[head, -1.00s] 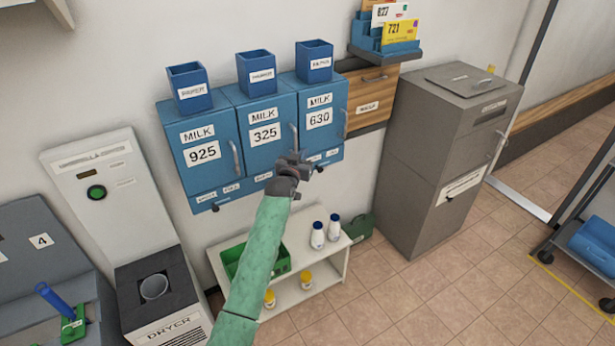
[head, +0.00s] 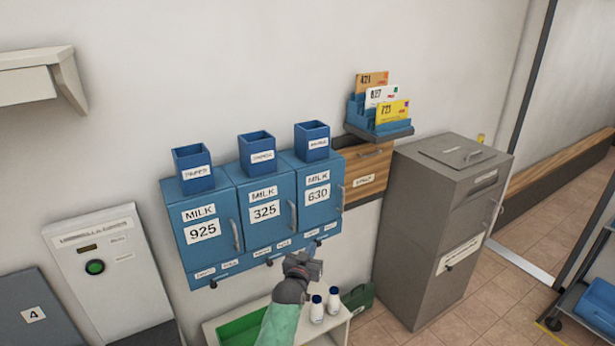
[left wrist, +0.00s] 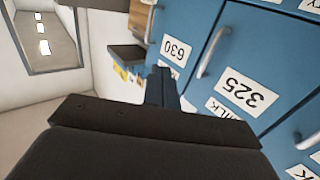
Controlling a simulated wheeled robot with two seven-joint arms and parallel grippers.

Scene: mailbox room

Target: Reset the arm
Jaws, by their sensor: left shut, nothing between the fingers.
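My left gripper (head: 304,266) is shut and empty in the head view. It is in front of the lower edge of the blue milk boxes, below the box marked 630 (head: 318,193), and above the white shelf. My green left arm (head: 283,325) comes up from the bottom edge. In the left wrist view the closed fingers (left wrist: 163,88) point toward the blue doors marked 630 and 325 (left wrist: 243,90). I cannot tell how far they are from the doors. My right gripper is not in view.
Blue bins (head: 257,157) stand on the milk boxes. A white shelf (head: 340,325) with two white bottles (head: 317,309) and a green tray (head: 245,328) is below. A grey metal cabinet (head: 415,240) stands to the right. A wooden drawer (head: 366,172) holds the letter rack above.

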